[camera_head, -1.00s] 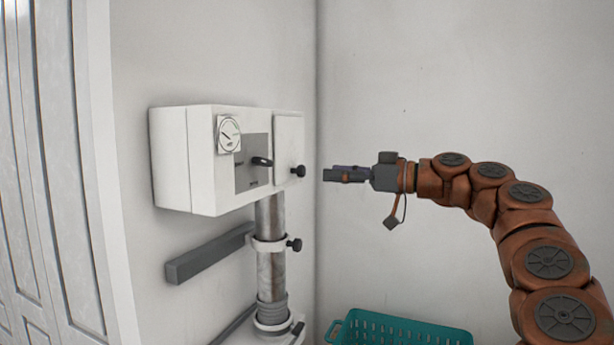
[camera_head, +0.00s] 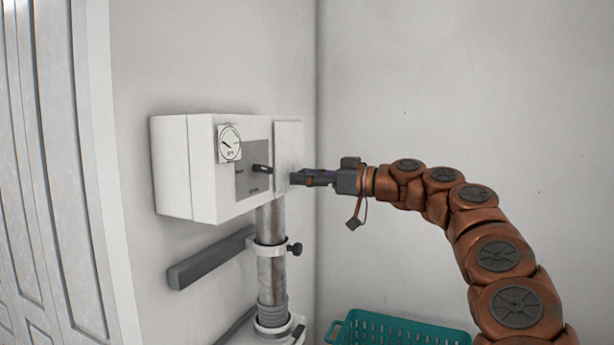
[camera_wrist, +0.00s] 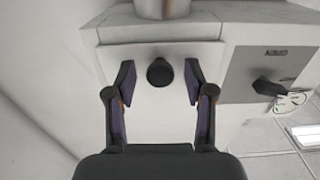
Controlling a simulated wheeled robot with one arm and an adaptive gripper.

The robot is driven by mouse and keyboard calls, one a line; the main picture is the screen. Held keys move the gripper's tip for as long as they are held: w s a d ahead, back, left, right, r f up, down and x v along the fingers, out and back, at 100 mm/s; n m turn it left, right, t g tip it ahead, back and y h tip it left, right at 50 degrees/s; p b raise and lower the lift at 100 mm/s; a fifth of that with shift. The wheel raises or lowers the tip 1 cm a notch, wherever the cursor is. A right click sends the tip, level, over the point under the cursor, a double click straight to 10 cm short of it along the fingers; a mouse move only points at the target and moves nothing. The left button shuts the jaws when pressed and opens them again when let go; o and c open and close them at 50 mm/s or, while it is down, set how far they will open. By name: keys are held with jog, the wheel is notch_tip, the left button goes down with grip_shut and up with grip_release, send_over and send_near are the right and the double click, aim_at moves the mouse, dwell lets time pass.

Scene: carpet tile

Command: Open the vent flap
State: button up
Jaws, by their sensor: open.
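The vent flap (camera_head: 287,146) is a white panel at the right end of the white wall box (camera_head: 203,172). It looks closed, flush with the box. Its black knob (camera_wrist: 160,72) shows in the wrist view, between my fingers and apart from both. In the head view my gripper hides the knob. My gripper (camera_head: 297,179) is open at the flap; in the wrist view its two fingers (camera_wrist: 160,84) stand on either side of the knob. A grey panel with a dark lever (camera_head: 262,169) and a dial gauge (camera_head: 229,143) sit left of the flap.
A metal pipe (camera_head: 271,222) with a collar and second black knob (camera_head: 295,249) runs below the box. A grey bar (camera_head: 208,259) is on the wall. A teal basket (camera_head: 395,331) stands low at the right.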

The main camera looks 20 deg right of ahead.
grip_shut()
dwell(0.3)
dwell(0.3)
